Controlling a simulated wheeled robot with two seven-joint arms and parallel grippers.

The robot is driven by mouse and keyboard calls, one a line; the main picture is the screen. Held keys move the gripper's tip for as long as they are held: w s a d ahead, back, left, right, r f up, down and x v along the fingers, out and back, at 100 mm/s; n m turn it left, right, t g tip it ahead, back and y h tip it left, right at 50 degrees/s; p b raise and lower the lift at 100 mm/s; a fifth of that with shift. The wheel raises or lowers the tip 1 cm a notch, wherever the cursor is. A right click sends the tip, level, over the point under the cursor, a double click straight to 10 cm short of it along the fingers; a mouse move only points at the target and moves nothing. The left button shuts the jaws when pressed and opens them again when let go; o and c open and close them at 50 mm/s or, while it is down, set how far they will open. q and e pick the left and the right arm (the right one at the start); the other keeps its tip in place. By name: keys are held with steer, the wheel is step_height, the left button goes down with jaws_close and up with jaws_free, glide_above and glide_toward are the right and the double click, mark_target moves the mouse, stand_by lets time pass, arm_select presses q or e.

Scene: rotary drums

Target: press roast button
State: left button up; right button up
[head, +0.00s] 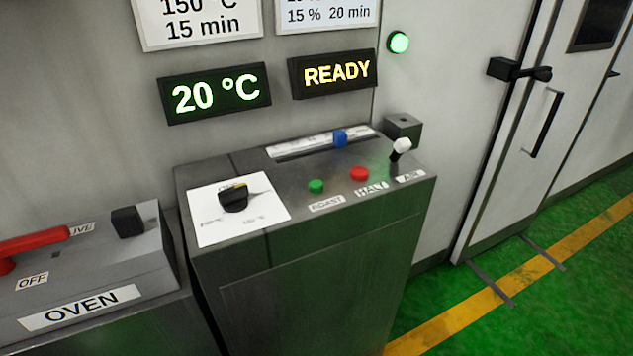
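The green roast button (316,186) sits on top of the grey control console (330,240), just behind the white label reading ROAST (327,203). A red button (359,174) labelled HALT is to its right. A black rotary knob (234,198) on a white dial plate is to its left. The display (332,74) above reads READY, and the other display (214,93) reads 20 °C. Neither of my grippers is in view.
A white-tipped AIR lever (401,148) and a blue slider knob (340,138) stand on the console near the buttons. At left is the OVEN box (80,307) with a red handle (35,241). A green lamp (398,43) is lit. Green floor is clear at right.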

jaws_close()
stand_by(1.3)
